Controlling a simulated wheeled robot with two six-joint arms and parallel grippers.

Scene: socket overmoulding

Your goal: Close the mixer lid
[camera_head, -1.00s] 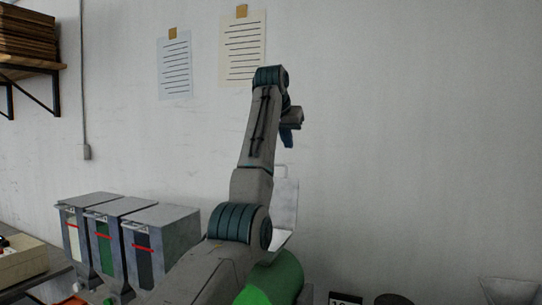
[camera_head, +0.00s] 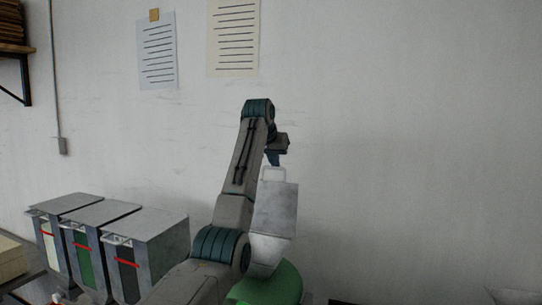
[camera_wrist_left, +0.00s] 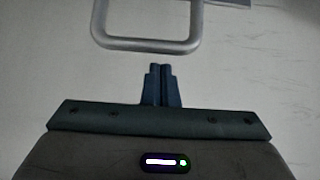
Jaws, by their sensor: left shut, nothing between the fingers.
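The mixer lid (camera_head: 273,212) is a grey metal plate standing open and nearly upright, with a loop handle (camera_head: 273,169) at its top. Below it is the green mixer body (camera_head: 272,284), partly hidden by my left arm and cut by the bottom edge. My left gripper (camera_head: 273,160) is just above the handle, pointing down. In the left wrist view the gripper fingers (camera_wrist_left: 160,70) are pressed together and empty. The handle's grey bar (camera_wrist_left: 150,45) lies just beyond the tips there; I cannot tell whether they touch. My right gripper is not in view.
Three grey dispensers (camera_head: 108,245) with white, green and dark fronts stand on the left. A wall with two paper sheets (camera_head: 232,38) is behind. A shelf (camera_head: 15,48) is at the upper left. The space right of the lid looks clear.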

